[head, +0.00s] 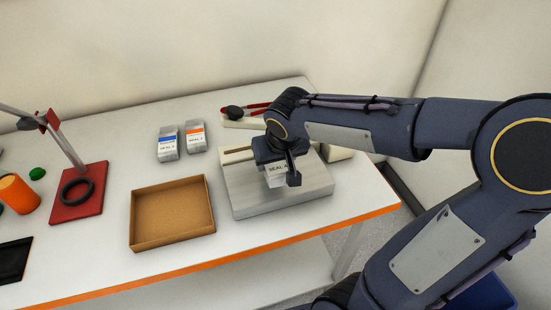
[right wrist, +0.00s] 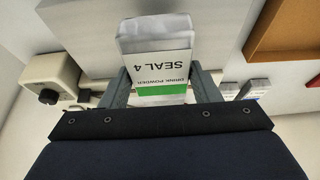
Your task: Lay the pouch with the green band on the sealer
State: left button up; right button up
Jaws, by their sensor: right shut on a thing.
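The pouch with the green band (right wrist: 158,70) is white, reads "SEAL 4" and "DRINK POWDER", and sits between the fingers of my right gripper (right wrist: 159,92) in the right wrist view. My right gripper is shut on it. In the head view the pouch (head: 278,180) is mostly hidden behind the gripper (head: 284,172), over the sealer (head: 250,202), a grey block with a flat top. I cannot tell whether the pouch touches the sealer. My left gripper is not in view.
Pouches with a blue band (head: 168,145) and an orange band (head: 196,137) stand behind an empty cardboard tray (head: 147,242). A red stand base (head: 83,192) with a black ring and an orange cylinder (head: 18,194) are at left.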

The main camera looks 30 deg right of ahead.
jog(key=shift+w+f+b, duration=0.15)
jog(key=shift+f+b, duration=0.45)
jog(key=shift+f, duration=0.35)
jog(key=shift+w+f+b, duration=0.1)
jog(key=shift+f+b, duration=0.45)
jog(key=shift+f, duration=0.4)
jog(key=shift+w+d+r+p, duration=0.2)
jog(key=shift+w+p, duration=0.1)
jog(key=shift+w, duration=0.1)
jog(key=shift+w+d+f+p, duration=0.1)
jog(key=shift+w+d+p, duration=0.15)
jog(key=shift+w, duration=0.7)
jog(key=shift+w+d+f+p, duration=0.15)
jog(key=shift+w+p, duration=0.1)
jog(key=shift+w, duration=0.7)
jog(key=shift+f+b, duration=0.7)
jog(key=shift+b, duration=0.2)
jog(key=o, duration=1.1)
jog(key=v, duration=0.8)
